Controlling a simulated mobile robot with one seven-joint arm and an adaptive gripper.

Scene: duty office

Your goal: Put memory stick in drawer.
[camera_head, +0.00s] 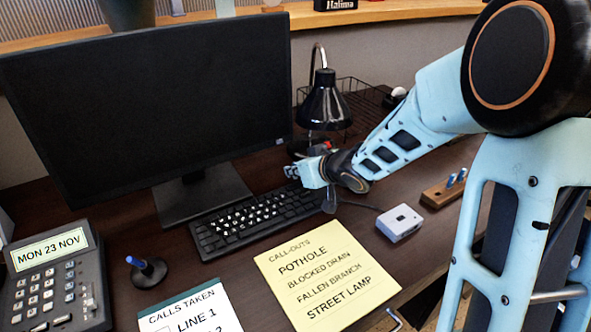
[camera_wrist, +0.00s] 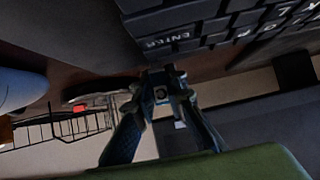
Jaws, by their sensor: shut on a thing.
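My gripper (camera_head: 291,171) is low over the desk by the right end of the keyboard's far edge. In the wrist view its fingertips (camera_wrist: 166,92) are shut on a small dark thing between them. I take it to be the memory stick, but the fingers hide most of it and its shape is unclear. It is close to the keyboard's Enter key side; I cannot tell whether it touches anything. No open drawer is clearly visible. A bent grey metal piece (camera_head: 394,319) shows at the desk's front edge; I cannot tell whether it is a drawer handle.
The keyboard (camera_head: 255,222) lies before a large monitor (camera_head: 150,110). A black lamp (camera_head: 325,105) and wire basket (camera_head: 366,106) stand behind my gripper. A white box (camera_head: 400,222), wooden holder (camera_head: 441,192) and yellow call-outs sheet (camera_head: 325,275) are nearer.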

